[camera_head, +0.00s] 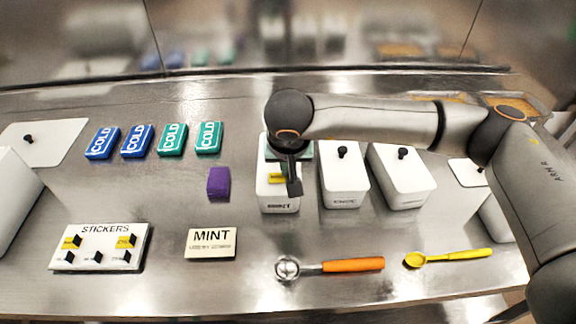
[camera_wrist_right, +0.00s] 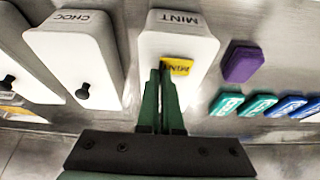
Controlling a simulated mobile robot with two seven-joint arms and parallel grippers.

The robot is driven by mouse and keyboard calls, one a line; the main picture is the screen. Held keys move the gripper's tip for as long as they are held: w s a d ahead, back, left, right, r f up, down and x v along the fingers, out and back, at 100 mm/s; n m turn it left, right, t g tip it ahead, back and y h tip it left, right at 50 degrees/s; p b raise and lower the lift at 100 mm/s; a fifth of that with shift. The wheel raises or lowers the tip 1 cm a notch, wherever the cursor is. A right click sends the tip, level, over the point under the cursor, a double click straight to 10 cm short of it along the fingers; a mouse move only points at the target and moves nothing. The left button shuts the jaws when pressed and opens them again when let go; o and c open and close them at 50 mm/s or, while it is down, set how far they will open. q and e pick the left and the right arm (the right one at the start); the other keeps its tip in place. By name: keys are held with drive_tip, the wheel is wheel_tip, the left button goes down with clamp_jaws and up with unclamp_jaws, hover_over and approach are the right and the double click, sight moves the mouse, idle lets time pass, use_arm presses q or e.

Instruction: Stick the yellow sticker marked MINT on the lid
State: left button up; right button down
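The yellow MINT sticker (camera_wrist_right: 178,67) is at the fingertips of my right gripper (camera_wrist_right: 161,68), whose fingers are close together, apparently on its hidden edge or tab. The sticker also shows in the head view (camera_head: 277,178). It is over the white lid of the MINT tub (camera_head: 279,201); I cannot tell whether it touches the lid. The tub's MINT label also shows in the wrist view (camera_wrist_right: 178,19). My right gripper (camera_head: 291,186) points down over the tub and hides part of the lid. My left gripper is not in view.
A STICKERS board (camera_head: 100,259) holds more yellow stickers at front left. A MINT card (camera_head: 211,244), purple block (camera_head: 219,183), orange-handled scoop (camera_head: 350,265) and yellow spoon (camera_head: 450,256) lie nearby. Closed white tubs (camera_head: 343,183) stand to the right. COLD packs (camera_head: 172,139) lie at back left.

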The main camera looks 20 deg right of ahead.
drive_tip(key=shift+f+b, duration=0.35)
drive_tip(key=shift+b, duration=0.15)
idle(0.7)
drive_tip(key=c, duration=1)
unclamp_jaws()
drive_tip(key=shift+o, duration=0.4)
drive_tip(key=o, duration=0.5)
drive_tip(key=shift+r, duration=0.1)
drive_tip(key=shift+r+p, duration=1.6)
drive_tip(key=shift+r, duration=1.85)
